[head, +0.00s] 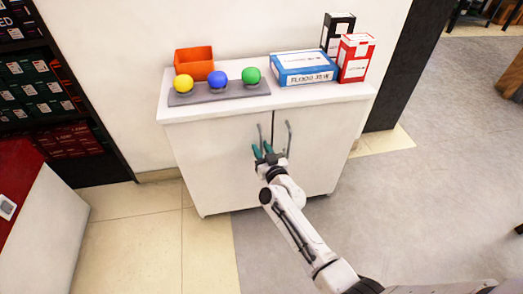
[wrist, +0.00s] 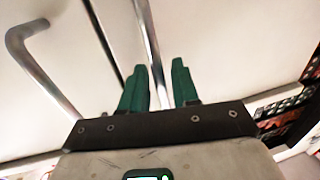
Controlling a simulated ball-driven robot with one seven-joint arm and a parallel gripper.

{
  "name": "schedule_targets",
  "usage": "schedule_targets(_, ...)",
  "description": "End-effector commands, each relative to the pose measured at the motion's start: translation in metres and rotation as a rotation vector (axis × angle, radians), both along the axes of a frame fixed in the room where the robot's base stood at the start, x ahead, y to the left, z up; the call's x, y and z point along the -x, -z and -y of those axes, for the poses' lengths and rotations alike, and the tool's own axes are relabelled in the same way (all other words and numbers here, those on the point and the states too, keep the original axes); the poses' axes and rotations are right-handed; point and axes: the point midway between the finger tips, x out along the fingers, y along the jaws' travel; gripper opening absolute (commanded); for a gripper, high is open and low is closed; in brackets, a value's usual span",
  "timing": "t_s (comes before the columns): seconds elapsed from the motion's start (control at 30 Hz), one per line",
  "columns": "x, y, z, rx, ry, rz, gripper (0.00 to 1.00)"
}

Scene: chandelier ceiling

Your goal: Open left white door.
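The white cabinet's left door (head: 222,158) looks shut, flush with the right door (head: 318,150). The left door's slim metal handle (head: 261,138) stands upright beside the middle seam. My gripper (head: 263,152) is at the lower part of this handle, its green fingers pointing up toward the door. In the wrist view, the left door (wrist: 235,45) fills the right side and its handle (wrist: 147,35) runs down between my two spread fingers, nearer the left one. I see a gap to the right finger; whether the left finger touches is unclear.
The right door's handle (head: 289,138) is close to my gripper's right, also in the wrist view (wrist: 45,70). On the cabinet top (head: 225,112) are a grey tray with balls, an orange bin (head: 194,62) and boxes. Floor before the left door (head: 208,240) is clear.

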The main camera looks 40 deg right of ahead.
Motion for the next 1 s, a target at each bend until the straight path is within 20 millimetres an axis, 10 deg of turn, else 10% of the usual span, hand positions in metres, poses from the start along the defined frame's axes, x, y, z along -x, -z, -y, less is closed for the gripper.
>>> schedule_targets(0.23, -0.0006, -0.0002, 0.0, 0.0, 0.0, 0.0, 0.3)
schedule_targets(0.57, -0.0005, -0.0003, 0.0, 0.0, -0.001, 0.0, 0.0)
schedule_targets(1.0, -0.0004, -0.0004, 0.0, 0.0, 0.0, 0.0, 0.0)
